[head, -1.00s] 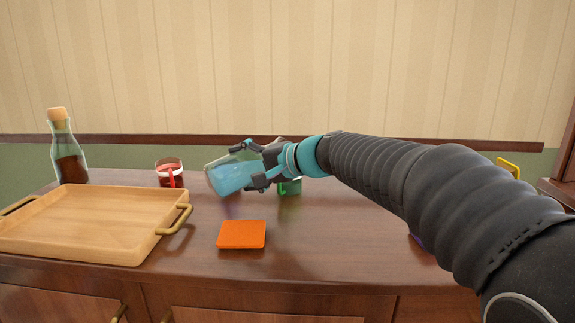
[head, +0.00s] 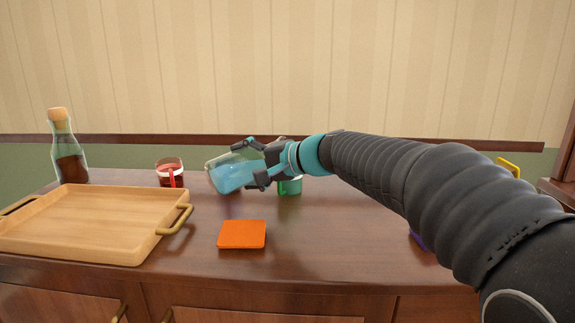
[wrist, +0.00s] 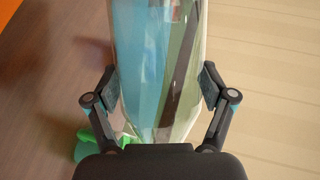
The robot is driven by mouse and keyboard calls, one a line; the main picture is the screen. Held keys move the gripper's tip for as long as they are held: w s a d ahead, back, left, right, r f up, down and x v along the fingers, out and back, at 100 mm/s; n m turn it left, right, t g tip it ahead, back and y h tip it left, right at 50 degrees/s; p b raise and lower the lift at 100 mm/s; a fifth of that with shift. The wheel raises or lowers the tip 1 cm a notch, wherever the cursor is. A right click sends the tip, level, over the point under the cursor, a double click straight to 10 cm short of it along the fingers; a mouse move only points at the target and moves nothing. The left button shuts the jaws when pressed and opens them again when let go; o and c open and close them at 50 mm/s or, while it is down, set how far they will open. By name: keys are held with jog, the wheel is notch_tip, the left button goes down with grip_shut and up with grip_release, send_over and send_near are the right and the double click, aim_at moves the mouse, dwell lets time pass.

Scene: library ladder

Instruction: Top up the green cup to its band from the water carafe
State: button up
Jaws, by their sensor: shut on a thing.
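My gripper (head: 256,164) is shut on the water carafe (head: 232,178), a clear vessel with blue water in it. The carafe is held tilted above the counter, with its body to the left of my gripper. In the wrist view the carafe (wrist: 150,65) fills the middle between the two fingers. The green cup (head: 290,187) stands on the counter just below and behind my gripper, partly hidden by it. A bit of the green cup (wrist: 88,150) shows at the lower left of the wrist view. Its band and water level cannot be made out.
A glass cup with red contents (head: 170,174) stands left of the carafe. A corked bottle of dark liquid (head: 67,150) stands at the back left. A wooden tray (head: 90,243) lies front left, and an orange square (head: 241,235) lies front centre. Bare counter lies right of the orange square.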

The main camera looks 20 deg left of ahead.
jog(key=shift+r, duration=0.2)
jog(key=shift+s+a+f+n+t+h+b, duration=0.2)
jog(key=shift+s+f+n+h+b, duration=0.15)
jog(key=shift+f, duration=0.25)
jog(key=shift+s+a+f+n+t+h+b, duration=0.2)
jog(key=shift+f+n+b, duration=0.1)
jog(key=shift+f+n, duration=0.25)
jog(key=shift+w+n+t+h, duration=0.1)
jog(key=shift+n+t+h, duration=0.15)
jog(key=shift+n+t, duration=0.05)
jog(key=shift+w+d+r, duration=0.15)
jog(key=shift+d+r, duration=0.1)
jog(key=shift+w+r+n+h, duration=0.2)
jog(key=shift+r+n+h, duration=0.1)
jog(key=shift+n, duration=0.2)
jog(key=shift+w+d+r+n+t+h+b, duration=0.15)
jog(key=shift+w+d+r+n+t+h, duration=0.1)
jog(key=shift+n+t, duration=0.3)
jog(key=shift+w+d+r+n+t+h+b, duration=0.15)
jog(key=shift+w+n+t+h, duration=0.1)
jog(key=shift+n+t, duration=0.25)
jog(key=shift+s+a+n+t+h, duration=0.2)
jog(key=shift+n+t+h, duration=0.4)
jog(key=shift+n, duration=0.35)
jog(key=shift+w+f+n+t+p, duration=0.1)
jog(key=shift+f+n+t+p, duration=0.15)
jog(key=shift+n+t, duration=0.5)
jog(key=shift+w+f+n+t+h+p, duration=0.15)
jog(key=shift+n+t+h+p, duration=0.15)
jog(key=shift+n+h+p, duration=0.25)
